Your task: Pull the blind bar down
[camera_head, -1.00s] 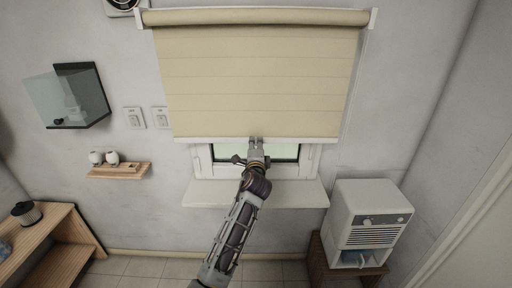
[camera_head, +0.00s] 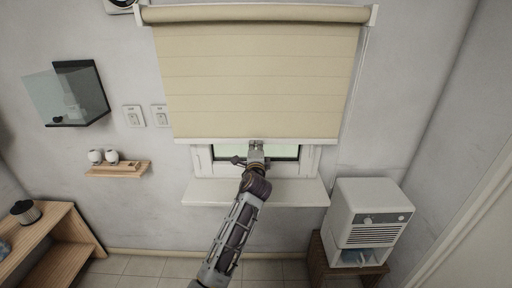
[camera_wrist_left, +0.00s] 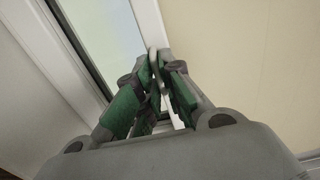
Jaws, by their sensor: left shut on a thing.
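The beige blind (camera_head: 258,75) hangs over the upper part of the window in the head view. Its white bar (camera_head: 215,140) runs along the blind's lower edge, above the sill. My left gripper (camera_head: 257,146) is at the middle of the bar, shut on it. In the left wrist view the green-padded fingers (camera_wrist_left: 152,82) are closed together at the pale bar (camera_wrist_left: 182,25), with the beige fabric to the right. The exact contact is partly hidden by the fingers. My right gripper is not in view.
A white window sill (camera_head: 225,192) juts out below the window (camera_head: 285,152). A white appliance (camera_head: 370,210) stands on a wooden stand at the right. A small shelf (camera_head: 118,170), a glass-fronted wall box (camera_head: 80,92) and switches (camera_head: 134,116) are on the left wall.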

